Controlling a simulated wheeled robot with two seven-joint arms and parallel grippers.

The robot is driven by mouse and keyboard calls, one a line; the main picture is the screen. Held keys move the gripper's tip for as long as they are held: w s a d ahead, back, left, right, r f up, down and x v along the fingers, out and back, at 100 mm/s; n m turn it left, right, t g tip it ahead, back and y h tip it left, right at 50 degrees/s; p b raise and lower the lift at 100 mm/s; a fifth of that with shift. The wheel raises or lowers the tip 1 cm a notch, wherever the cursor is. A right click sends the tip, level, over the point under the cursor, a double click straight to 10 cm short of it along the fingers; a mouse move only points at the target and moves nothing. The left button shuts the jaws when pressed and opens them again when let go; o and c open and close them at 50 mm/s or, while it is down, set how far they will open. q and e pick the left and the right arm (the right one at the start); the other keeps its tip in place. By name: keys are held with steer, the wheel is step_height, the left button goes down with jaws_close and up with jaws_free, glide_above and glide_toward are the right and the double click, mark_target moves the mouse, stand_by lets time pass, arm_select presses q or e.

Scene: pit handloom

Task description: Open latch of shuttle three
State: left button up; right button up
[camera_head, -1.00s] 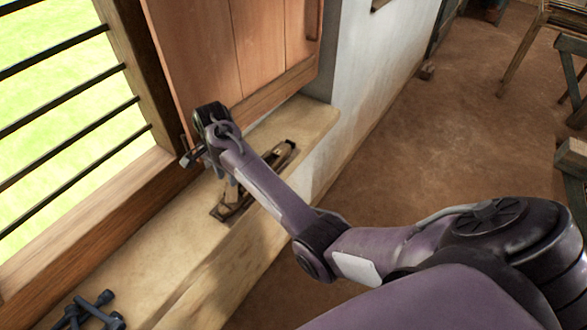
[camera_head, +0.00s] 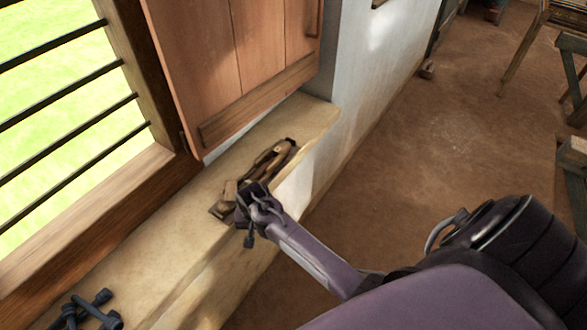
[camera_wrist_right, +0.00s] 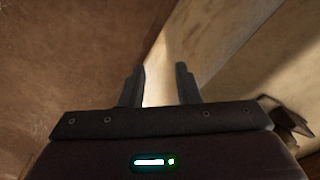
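A wooden shuttle (camera_head: 277,154) lies lengthwise on the pale window sill, at the foot of the wooden shutter. My right gripper (camera_head: 252,198) is at its near end, above or beside it, and partly covers it; I cannot tell whether they touch. The latch cannot be made out. In the right wrist view the two fingers (camera_wrist_right: 160,88) stand apart with nothing between them. A dark piece (camera_wrist_right: 288,112) at the right edge there may be part of the shuttle.
The sill (camera_head: 160,255) is bare between the shuttle and the lower left. A wooden shutter (camera_head: 235,70) rises behind the shuttle, with a barred window (camera_head: 70,120) to the left. Brown floor (camera_head: 420,150) is clear to the right; wooden frames (camera_head: 545,40) stand far right.

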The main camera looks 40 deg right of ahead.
steer(key=s+f+n+b, duration=0.1)
steer(key=s+f+n, duration=0.1)
steer(key=s+f, duration=0.5)
steer(key=s+d+f+n, duration=0.1)
steer(key=s+f+n, duration=0.2)
steer(key=s+f, duration=0.5)
steer(key=shift+d+f+b, duration=0.2)
steer(key=shift+f+b, duration=0.2)
steer(key=shift+f, duration=2.35)
steer(key=shift+s, duration=0.1)
steer(key=shift+c, duration=1.3)
step_height(320, 180, up, 37)
steer(key=m+g+p, duration=0.1)
steer(key=m+p, duration=0.3)
glide_above(231, 195)
steer(key=shift+r+y, duration=0.2)
steer(key=shift+y, duration=0.1)
step_height(231, 195, down, 8)
steer(key=shift+r, duration=0.2)
